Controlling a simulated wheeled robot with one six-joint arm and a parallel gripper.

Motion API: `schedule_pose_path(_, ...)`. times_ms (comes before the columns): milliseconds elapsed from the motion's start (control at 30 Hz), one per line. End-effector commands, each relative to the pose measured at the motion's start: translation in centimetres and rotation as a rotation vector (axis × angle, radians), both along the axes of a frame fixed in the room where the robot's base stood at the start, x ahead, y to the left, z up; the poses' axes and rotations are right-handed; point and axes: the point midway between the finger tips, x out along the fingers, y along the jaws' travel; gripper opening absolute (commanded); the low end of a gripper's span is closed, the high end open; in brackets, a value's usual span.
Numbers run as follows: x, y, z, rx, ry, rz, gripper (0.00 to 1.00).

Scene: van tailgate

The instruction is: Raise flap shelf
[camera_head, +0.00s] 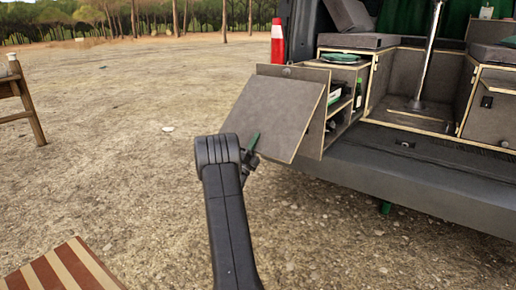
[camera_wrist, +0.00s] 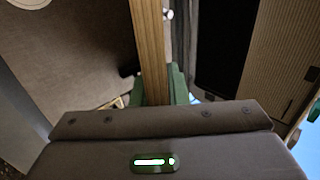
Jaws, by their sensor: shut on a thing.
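The flap shelf (camera_head: 278,108) is a grey panel with a pale wood edge on the side of the van's cabinet. It is tilted, sloping outward and down from the cabinet. My gripper (camera_head: 252,148) is at the panel's lower left part, with a green finger showing against it. In the wrist view the flap's wood edge (camera_wrist: 150,40) runs between the green fingers of my gripper (camera_wrist: 157,88), which is shut on it. My arm hides part of the gripper in the head view, and the fingertips are partly hidden in the wrist view.
The open cabinet (camera_head: 341,118) holds a green bottle (camera_head: 358,93) and other items. The van's bumper (camera_head: 430,175) juts out at right. A red-and-white object (camera_head: 277,45) stands behind. A wooden piece of furniture (camera_head: 24,102) and a striped surface (camera_head: 65,270) are at left. Gravel ground is open.

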Motion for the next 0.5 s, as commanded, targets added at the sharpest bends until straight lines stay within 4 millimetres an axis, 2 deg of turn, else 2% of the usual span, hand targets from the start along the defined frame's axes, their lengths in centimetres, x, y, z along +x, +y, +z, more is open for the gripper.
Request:
schedule_pose_path(33, -0.6, 0.5, 1.7, 0.026, 0.029, 0.003, 0.0)
schedule_pose_path(500, -3.9, 2.9, 12.6, 0.256, 0.347, 0.004, 0.0)
